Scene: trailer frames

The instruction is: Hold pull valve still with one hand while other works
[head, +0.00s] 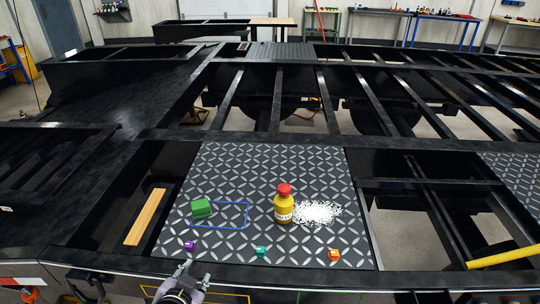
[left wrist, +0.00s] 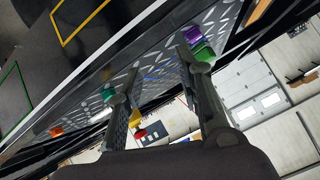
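No part is clearly recognisable as a pull valve. Three small coloured fittings sit along the near edge of a diamond-tread plate (head: 250,165): a purple one (head: 190,245), a teal one (head: 261,251) and an orange one (head: 334,254). My left gripper (head: 184,268) is at the near edge of the plate, just below the purple fitting. In the left wrist view its two fingers (left wrist: 160,82) are spread with nothing held between them. The purple fitting (left wrist: 190,33) shows by one fingertip and the teal one (left wrist: 108,93) by the other. My right gripper is not in view.
A yellow bottle with a red cap (head: 284,207) stands on the plate beside spilled white granules (head: 316,212). A green block (head: 201,208) overlaps a blue rectangular outline (head: 247,216). A wooden strip (head: 146,217) lies left. Open frame gaps flank the plate; a yellow bar (head: 503,257) is right.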

